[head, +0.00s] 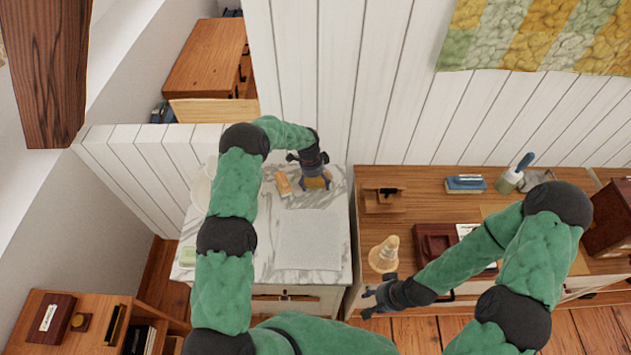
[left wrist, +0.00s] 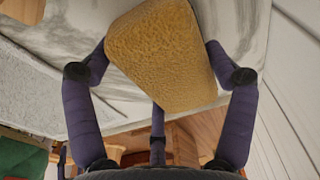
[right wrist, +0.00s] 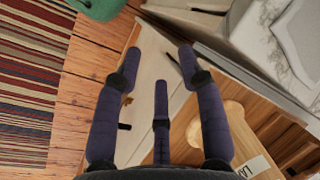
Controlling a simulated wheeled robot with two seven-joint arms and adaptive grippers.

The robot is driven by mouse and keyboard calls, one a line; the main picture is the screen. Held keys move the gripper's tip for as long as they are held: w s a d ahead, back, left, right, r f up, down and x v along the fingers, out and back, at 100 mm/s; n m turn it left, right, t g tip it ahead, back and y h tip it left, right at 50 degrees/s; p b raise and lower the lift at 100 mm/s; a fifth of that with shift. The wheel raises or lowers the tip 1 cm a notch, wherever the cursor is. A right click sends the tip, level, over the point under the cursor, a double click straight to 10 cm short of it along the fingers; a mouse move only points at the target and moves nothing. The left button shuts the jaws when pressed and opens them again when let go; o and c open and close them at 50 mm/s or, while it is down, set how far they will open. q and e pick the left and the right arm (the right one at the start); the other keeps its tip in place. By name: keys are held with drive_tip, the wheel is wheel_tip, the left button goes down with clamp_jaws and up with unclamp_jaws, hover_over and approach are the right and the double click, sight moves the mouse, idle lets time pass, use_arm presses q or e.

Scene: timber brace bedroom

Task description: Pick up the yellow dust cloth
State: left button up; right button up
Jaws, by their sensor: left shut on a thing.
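The yellow dust cloth (left wrist: 160,55) is a thick, fuzzy block in the left wrist view. My left gripper (left wrist: 160,65) is shut on it, with fingers at its left and right sides. In the head view the cloth (head: 316,183) shows under my left gripper (head: 312,172), over the back of the marble-topped stand (head: 335,220). I cannot tell whether the cloth touches the marble. My right gripper (head: 376,296) is at the front edge of the wooden dresser, and in the right wrist view (right wrist: 160,60) its fingers are spread and empty.
A grey towel (head: 308,240) lies on the marble, with an orange-tan block (head: 283,184) behind it and a green soap-like bar (head: 187,256) at left. A wooden figure (head: 384,254) stands on the dresser (head: 430,205) near my right gripper. White panelling rises behind.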

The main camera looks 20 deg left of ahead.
sight(316, 179)
use_arm(q)
drive_tip(key=shift+w+r, duration=0.1)
drive_tip(key=shift+r, duration=0.3)
wheel_tip(316, 179, up, 2)
drive_tip(key=shift+r, duration=0.2)
drive_tip(key=s+d+r, duration=0.3)
drive_tip(key=s+r, duration=0.6)
drive_tip(key=s, duration=0.4)
drive_tip(key=shift+s+d+r+p, duration=0.3)
drive_tip(key=shift+d, duration=0.1)
